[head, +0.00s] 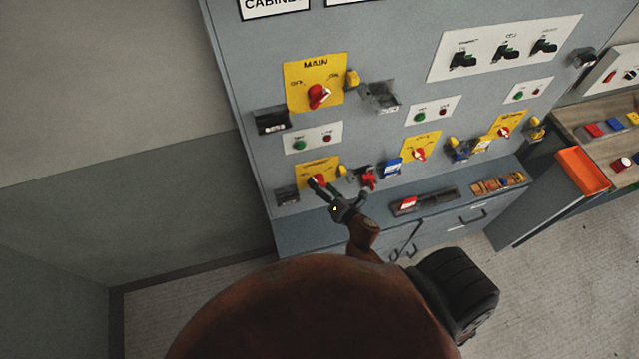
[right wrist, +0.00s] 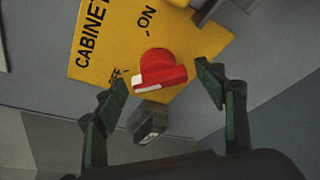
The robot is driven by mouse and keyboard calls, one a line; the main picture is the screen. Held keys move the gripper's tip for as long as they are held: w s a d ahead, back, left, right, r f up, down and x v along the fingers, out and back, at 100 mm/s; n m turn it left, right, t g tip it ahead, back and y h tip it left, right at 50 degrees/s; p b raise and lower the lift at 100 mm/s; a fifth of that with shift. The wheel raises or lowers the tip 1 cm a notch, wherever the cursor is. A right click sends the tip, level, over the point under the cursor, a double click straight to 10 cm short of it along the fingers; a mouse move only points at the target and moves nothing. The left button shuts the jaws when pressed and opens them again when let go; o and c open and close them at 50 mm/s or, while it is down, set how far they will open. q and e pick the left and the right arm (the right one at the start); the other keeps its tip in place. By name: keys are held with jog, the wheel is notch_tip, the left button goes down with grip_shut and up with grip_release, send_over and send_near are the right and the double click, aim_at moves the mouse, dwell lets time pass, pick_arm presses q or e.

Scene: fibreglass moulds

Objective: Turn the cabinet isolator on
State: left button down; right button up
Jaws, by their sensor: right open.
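The cabinet isolator is a red rotary knob with a white bar (right wrist: 160,70) on a yellow plate (right wrist: 105,40) marked CABINET, ON and OFF. Its white bar lies across the right wrist picture, its left end near the word OFF. In the head view the isolator knob (head: 317,180) is at the lower left of the grey panel, on its yellow plate (head: 318,167). My right gripper (right wrist: 165,82) is open, with one finger on each side of the knob and nothing visibly gripped. In the head view the right gripper (head: 323,188) partly covers the knob. My left gripper is not in view.
A dark block (right wrist: 148,122) projects beside the plate. The MAIN switch (head: 318,96) is above. A red device (head: 369,178) and a blue one (head: 391,168) are to the right. A grey ledge (head: 440,222) with trays runs below. An orange bin (head: 582,171) stands far right.

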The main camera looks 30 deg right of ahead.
jog(key=shift+w+f, duration=0.15)
jog(key=shift+w, duration=0.45)
jog(key=shift+c, duration=0.5)
jog(key=c, duration=1.1)
jog(key=shift+o, duration=0.2)
